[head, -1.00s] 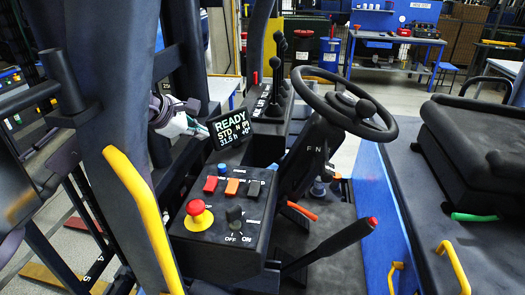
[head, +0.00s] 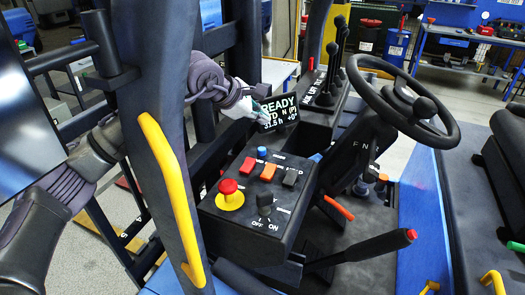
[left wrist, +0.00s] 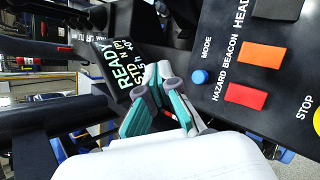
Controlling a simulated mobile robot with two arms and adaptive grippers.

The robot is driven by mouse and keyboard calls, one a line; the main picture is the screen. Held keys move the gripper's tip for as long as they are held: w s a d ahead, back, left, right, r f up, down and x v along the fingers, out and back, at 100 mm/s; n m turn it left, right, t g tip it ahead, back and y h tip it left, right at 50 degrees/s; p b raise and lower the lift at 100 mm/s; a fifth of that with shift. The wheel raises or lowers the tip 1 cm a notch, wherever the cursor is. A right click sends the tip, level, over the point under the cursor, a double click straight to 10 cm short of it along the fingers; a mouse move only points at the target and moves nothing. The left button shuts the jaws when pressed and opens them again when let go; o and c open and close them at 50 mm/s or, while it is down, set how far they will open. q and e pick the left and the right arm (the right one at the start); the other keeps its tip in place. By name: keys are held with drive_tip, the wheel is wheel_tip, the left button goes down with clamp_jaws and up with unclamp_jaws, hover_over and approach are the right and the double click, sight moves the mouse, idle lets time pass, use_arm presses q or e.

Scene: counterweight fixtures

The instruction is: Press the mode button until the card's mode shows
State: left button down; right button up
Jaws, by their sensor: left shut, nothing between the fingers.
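The blue mode button (head: 262,152) sits at the back of the black console panel (head: 230,236). In the left wrist view the button (left wrist: 199,77) is beside the label MODE. The display (head: 290,104) reads READY, with STD, N and (P) below, partly covered by my left gripper (head: 262,110). In the left wrist view the display (left wrist: 112,82) shows behind the fingers. My left gripper (left wrist: 160,74) is shut and empty, in front of the display and apart from the button. I cannot make out a card. My right gripper is not in view.
Red (head: 248,165), orange (head: 268,172) and black (head: 290,177) switches lie near the button. A red stop knob (head: 229,190) and a black key switch (head: 265,203) are in front. A pillar with a yellow handle (head: 172,190) stands left, the steering wheel (head: 400,100) right.

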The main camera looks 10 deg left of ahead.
sight(260, 150)
use_arm(q)
wheel_tip(260, 150, down, 6)
drive_tip(key=b, duration=0.2)
drive_tip(key=shift+a+r+b, duration=0.1)
drive_tip(key=shift+r+b, duration=0.15)
drive_tip(key=shift+b, duration=0.1)
drive_tip(key=shift+f+b, duration=0.4)
drive_tip(key=shift+f, duration=0.05)
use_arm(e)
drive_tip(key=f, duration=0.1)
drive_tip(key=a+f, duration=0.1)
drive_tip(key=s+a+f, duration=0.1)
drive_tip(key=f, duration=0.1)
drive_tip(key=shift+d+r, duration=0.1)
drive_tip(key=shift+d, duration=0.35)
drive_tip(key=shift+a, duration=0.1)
use_arm(q)
drive_tip(key=shift+f+b, duration=0.4)
drive_tip(key=shift+b, duration=0.15)
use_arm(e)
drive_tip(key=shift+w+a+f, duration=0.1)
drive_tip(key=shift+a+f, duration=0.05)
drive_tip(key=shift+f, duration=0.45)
